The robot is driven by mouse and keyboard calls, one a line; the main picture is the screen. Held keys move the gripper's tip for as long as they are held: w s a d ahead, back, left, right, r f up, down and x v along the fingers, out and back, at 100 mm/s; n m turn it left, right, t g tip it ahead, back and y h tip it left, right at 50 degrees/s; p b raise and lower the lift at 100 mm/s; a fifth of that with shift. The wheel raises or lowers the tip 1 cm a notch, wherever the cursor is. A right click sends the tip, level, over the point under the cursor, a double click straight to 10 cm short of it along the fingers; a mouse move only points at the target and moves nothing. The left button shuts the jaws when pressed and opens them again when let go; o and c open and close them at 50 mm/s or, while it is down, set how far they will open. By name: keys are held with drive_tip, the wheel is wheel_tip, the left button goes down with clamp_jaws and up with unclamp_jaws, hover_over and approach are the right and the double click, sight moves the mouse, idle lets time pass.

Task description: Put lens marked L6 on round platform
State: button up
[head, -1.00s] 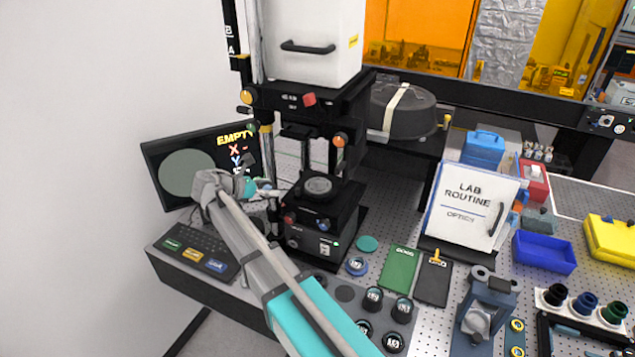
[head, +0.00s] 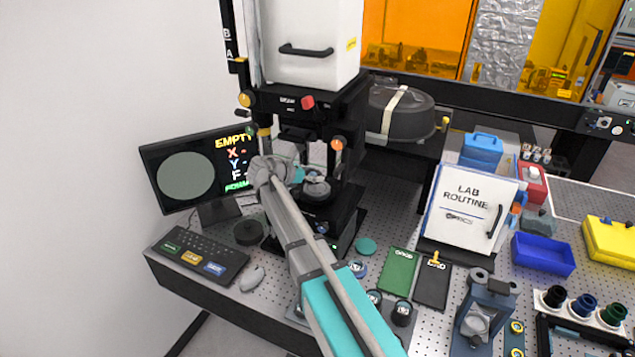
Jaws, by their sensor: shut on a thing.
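The round platform (head: 319,190) sits on the black stage of the interferometer, below its upper head, and is partly hidden by my arm. My gripper (head: 307,178) is at the platform's left edge, just over it. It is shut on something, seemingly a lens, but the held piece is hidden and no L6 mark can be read. I cannot tell whether it touches the platform. Dark round lenses (head: 402,312) stand at the bench front, some hidden behind my arm.
The monitor (head: 186,178) reads EMPTY, with a keyboard (head: 200,256) before it. The interferometer's upright and head (head: 300,110) crowd the platform. A green notebook (head: 396,270), black clipboard (head: 432,285) and lab routine binder (head: 470,205) are to the right.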

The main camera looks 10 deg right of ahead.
sight(318, 187)
drive_tip(key=shift+d, duration=0.15)
drive_tip(key=shift+w+d, duration=0.1)
drive_tip(key=shift+d, duration=0.15)
drive_tip(key=shift+w+d+f+b, duration=0.1)
drive_tip(key=shift+d+f+b, duration=0.1)
drive_tip(key=shift+f+b, duration=0.25)
drive_tip(key=shift+w+d+f+b, duration=0.1)
drive_tip(key=shift+d+f+b, duration=0.05)
drive_tip(key=shift+f+b, duration=0.3)
drive_tip(key=shift+a+f+b, duration=0.1)
drive_tip(key=shift+f+b, duration=0.8)
drive_tip(key=shift+f, duration=0.15)
drive_tip(key=o, duration=1)
